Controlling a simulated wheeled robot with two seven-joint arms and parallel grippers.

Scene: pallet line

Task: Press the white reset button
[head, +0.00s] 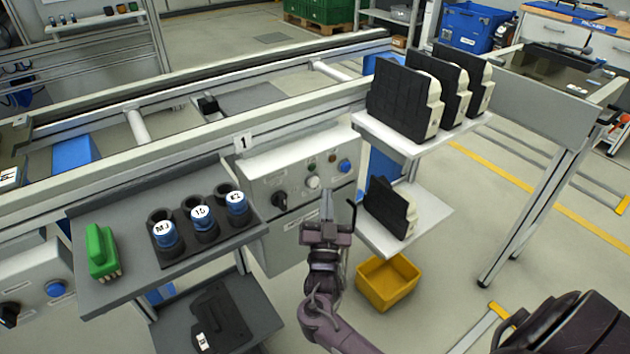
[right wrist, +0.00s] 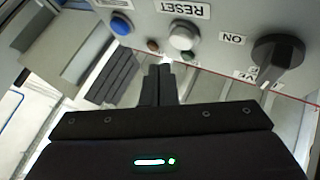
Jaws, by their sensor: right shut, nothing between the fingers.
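The white reset button (head: 313,182) is on the front of a grey control box (head: 262,180), between a black rotary switch (head: 280,200) and a blue button (head: 345,166). In the right wrist view the white button (right wrist: 183,37) sits under a RESET label, upside down in that picture. My right gripper (head: 327,205) is shut and empty, just in front of the box and below the white button. Its fingertips (right wrist: 160,72) show close to the button in the wrist view; I cannot tell whether they touch it. My left gripper is not in view.
A shelf stand right of the box holds several black-and-white parts (head: 400,98). A yellow bin (head: 388,281) is on the floor below. Another control box is at far left.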

